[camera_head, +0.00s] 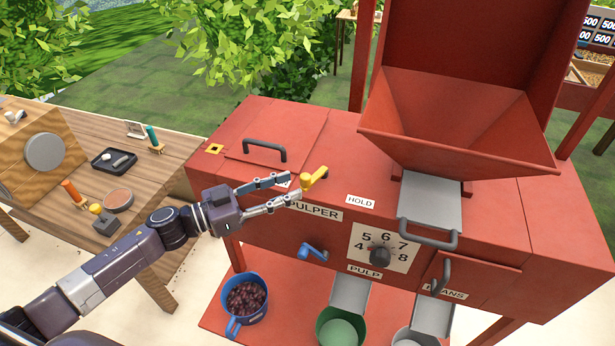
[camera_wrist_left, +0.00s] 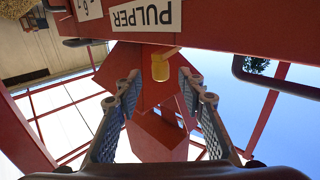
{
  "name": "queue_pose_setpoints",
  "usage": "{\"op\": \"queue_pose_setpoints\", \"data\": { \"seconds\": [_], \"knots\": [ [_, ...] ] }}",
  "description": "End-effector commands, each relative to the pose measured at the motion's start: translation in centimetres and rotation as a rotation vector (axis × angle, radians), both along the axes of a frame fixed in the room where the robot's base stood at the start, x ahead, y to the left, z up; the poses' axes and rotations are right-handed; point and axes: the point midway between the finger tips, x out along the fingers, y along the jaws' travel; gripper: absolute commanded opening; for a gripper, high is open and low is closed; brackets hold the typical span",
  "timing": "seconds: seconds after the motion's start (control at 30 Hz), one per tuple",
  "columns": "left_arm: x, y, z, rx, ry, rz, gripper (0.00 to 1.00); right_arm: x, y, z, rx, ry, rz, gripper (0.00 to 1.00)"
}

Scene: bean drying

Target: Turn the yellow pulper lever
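The yellow pulper lever (camera_head: 314,179) sticks up from the top front edge of the red pulper machine (camera_head: 330,140), above the "PULPER" label. My left gripper (camera_head: 285,188) reaches it from the left, with its two fingers apart. The fingertips are close to the lever; in the head view I cannot tell if they touch it. In the left wrist view the lever's yellow end (camera_wrist_left: 160,68) shows beyond and between the open fingertips, with clear space on both sides. My right gripper is not in view.
A blue crank (camera_head: 313,252) and a numbered dial (camera_head: 380,256) are on the machine's front. A grey-handled gate (camera_head: 428,210) sits under the red hopper. A blue bucket of dark cherries (camera_head: 247,298) stands below. A wooden table (camera_head: 165,175) with tools is at left.

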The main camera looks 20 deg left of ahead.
Motion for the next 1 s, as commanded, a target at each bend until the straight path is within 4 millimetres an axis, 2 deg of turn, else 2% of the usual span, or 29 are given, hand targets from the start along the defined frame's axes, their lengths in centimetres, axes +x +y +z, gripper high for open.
{"op": "queue_pose_setpoints", "data": {
  "seconds": [0.13, 0.3, 0.47, 0.67, 1.0],
  "knots": [
    [1.8, -1.8, 0.4, -0.003, -0.004, 0.002, 0.36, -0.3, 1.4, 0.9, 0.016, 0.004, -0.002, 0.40],
    [3.1, -3.3, 0.2, -0.003, -0.001, 0.002, 0.36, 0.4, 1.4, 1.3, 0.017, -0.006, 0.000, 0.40],
    [3.5, -3.7, 0.1, -0.001, -0.001, 0.002, 0.36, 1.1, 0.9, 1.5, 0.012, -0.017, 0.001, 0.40],
    [3.5, -3.7, 0.0, -0.001, -0.001, 0.002, 0.36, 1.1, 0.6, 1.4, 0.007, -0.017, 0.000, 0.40],
    [3.5, -3.7, 0.0, 0.000, -0.001, 0.002, 0.01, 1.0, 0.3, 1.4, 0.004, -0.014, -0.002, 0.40]
  ]
}}
